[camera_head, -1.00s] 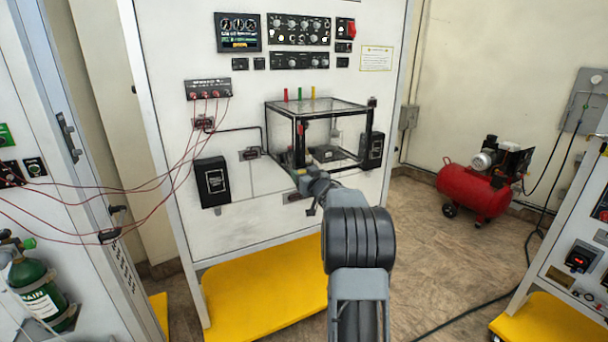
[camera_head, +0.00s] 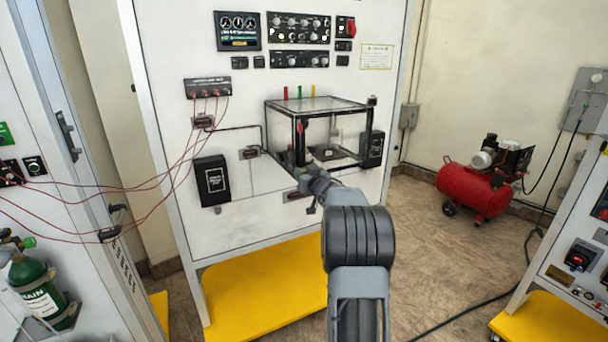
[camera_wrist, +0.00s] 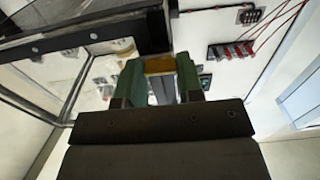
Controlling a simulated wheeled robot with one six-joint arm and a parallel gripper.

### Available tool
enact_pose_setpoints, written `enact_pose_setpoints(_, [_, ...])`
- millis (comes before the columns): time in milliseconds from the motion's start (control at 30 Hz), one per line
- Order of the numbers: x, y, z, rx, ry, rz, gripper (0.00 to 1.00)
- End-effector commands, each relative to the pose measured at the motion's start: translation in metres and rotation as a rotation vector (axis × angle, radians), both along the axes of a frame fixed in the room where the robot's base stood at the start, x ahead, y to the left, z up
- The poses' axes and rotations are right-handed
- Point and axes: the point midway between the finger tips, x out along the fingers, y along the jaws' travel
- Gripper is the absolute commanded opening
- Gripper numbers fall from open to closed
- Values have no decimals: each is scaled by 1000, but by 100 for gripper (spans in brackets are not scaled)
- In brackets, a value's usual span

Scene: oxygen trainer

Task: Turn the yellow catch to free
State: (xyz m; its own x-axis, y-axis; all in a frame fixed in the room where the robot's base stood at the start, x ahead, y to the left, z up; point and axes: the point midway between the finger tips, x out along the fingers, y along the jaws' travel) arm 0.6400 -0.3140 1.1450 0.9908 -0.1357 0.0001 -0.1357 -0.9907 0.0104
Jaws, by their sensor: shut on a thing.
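My gripper (camera_wrist: 159,78) shows in the wrist view with two green fingers, one on each side of a small yellow piece, which looks like the yellow catch (camera_wrist: 158,65). The fingers are shut on it. The catch sits near the dark edge of a clear case. In the head view this clear, black-framed case (camera_head: 335,104) is mounted on the white panel, and my arm reaches to its lower front left corner. The catch cannot be made out there, and my fingers are mostly hidden by the wrist. The catch's exact angle is hard to tell.
Red leads hang from a socket block (camera_head: 207,88) left of the case; they also show in the wrist view. A black box (camera_head: 212,181) is on the panel at lower left. A red compressor (camera_head: 474,190) stands on the floor at right, well clear.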

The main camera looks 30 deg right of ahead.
Motion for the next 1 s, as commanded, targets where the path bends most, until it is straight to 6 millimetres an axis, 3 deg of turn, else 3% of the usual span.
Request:
enact_pose_setpoints(267, [0,0,-2,-132,18,0,10])
enact_pose_setpoints(1000, [0,2,-1,-819,112,1,10])
